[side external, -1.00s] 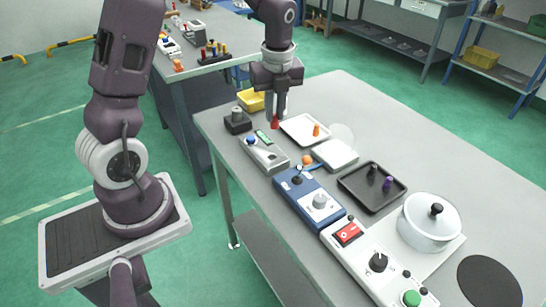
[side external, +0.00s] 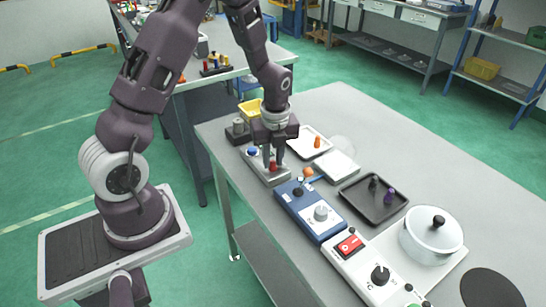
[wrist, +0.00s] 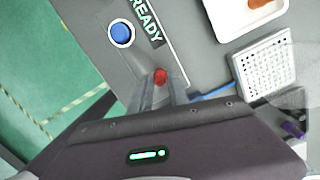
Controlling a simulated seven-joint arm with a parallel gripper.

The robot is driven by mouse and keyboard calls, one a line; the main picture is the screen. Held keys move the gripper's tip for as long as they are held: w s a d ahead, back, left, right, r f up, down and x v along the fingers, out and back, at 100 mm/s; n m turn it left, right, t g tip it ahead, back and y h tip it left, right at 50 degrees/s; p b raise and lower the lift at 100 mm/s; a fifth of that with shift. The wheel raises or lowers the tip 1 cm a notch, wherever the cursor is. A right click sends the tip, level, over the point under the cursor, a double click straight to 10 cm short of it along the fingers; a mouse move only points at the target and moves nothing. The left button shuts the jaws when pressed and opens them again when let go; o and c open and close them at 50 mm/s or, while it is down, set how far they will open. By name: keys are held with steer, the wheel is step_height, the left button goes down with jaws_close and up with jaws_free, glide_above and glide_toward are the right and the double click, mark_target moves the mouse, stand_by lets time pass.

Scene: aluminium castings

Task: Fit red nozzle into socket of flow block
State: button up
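The red nozzle (side external: 273,166) is between the fingertips of my gripper (side external: 273,163), which looks shut on it. In the wrist view the nozzle (wrist: 160,76) shows as a red round top between the two grey fingers. The flow block appears to be the long light-grey block (side external: 253,165) under my gripper, with a blue round part (wrist: 120,33) and a READY label (wrist: 147,22). The nozzle is over the near end of this block. The fingers and nozzle hide the socket, and I cannot tell whether the nozzle is touching it or above it.
A blue control box (side external: 315,212) is close in front of the block. A white tray (side external: 305,143) with an orange peg, a white perforated piece (wrist: 264,62) and a dark tray (side external: 358,205) lie to the right. A dark block (side external: 237,136) stands behind. The table's left edge is near.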

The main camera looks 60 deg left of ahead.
steer(key=shift+o, duration=0.9)
steer(key=s+d+r+n+t, duration=0.1)
steer(key=s+d+r+n, duration=0.1)
steer(key=r, duration=0.7)
steer(key=s+d+r+n, duration=0.1)
steer(key=d+r+n, duration=0.1)
steer(key=r, duration=0.6)
steer(key=s+d+r+n+t, duration=0.1)
steer(key=s+d+r+n, duration=0.1)
steer(key=s+n, duration=0.3)
steer(key=s+d+r+n+t+h, duration=0.1)
steer(key=s+d+r+n, duration=0.1)
steer(key=s+d+n, duration=0.2)
steer(key=s+d+r+n+t, duration=0.2)
steer(key=s+d+r+n, duration=0.1)
steer(key=s+n, duration=0.4)
steer(key=shift+s+d+n, duration=0.25)
steer(key=shift+s+n, duration=0.15)
steer(key=shift+n, duration=0.2)
steer(key=shift+r, duration=0.15)
